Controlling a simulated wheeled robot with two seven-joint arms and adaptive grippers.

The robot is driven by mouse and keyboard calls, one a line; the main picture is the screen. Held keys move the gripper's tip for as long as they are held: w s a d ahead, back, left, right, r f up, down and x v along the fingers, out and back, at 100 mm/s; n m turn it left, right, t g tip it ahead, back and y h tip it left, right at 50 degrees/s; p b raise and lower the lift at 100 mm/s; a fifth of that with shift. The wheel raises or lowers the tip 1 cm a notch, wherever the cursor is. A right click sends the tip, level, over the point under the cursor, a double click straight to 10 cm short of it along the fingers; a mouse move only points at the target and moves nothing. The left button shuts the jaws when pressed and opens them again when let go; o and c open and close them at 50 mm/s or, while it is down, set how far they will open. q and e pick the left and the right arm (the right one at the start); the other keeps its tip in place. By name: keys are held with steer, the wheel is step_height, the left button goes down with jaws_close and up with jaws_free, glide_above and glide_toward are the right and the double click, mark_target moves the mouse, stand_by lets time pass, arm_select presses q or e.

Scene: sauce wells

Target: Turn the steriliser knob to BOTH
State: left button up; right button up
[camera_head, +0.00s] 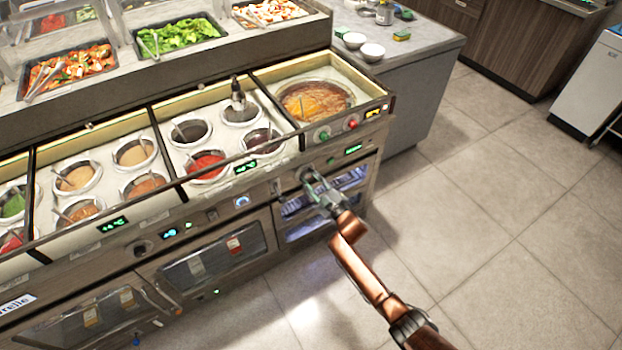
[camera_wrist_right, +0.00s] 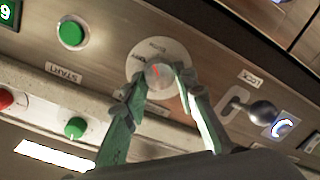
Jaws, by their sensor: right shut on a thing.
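The steriliser knob (camera_wrist_right: 157,74) is a small round grey knob with a red pointer line, on a pale round dial plate (camera_wrist_right: 148,50). The dial's printed words are too small and blurred to read, so I cannot tell which setting the pointer marks. My right gripper (camera_wrist_right: 162,82) has its green fingers on either side of the knob and is shut on it. In the head view my right gripper (camera_head: 314,184) reaches the counter's front panel below the soup well, and it partly hides the knob. My left gripper is not in view.
In the wrist view a green button (camera_wrist_right: 71,32) and a black-tipped lever (camera_wrist_right: 262,113) flank the dial. A green knob (camera_wrist_right: 75,128) sits on the panel's other edge. Lit steriliser cabinet windows (camera_head: 300,226) lie beneath. The tiled floor (camera_head: 480,230) at right is clear.

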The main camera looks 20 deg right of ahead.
steer(key=shift+r+m+p, duration=0.1)
steer(key=shift+m+p, duration=0.4)
steer(key=shift+m, duration=0.7)
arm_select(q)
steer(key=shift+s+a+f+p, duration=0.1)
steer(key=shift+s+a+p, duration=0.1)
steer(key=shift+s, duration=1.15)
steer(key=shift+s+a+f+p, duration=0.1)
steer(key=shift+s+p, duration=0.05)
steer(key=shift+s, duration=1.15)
arm_select(e)
steer(key=shift+d+m, duration=0.1)
steer(key=shift+m, duration=0.9)
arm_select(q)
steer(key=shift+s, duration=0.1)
arm_select(e)
steer(key=o, duration=1.2)
steer(key=shift+c, duration=0.2)
steer(key=v, duration=1.2)
steer(key=shift+d+f, duration=0.1)
steer(key=shift+f, duration=0.15)
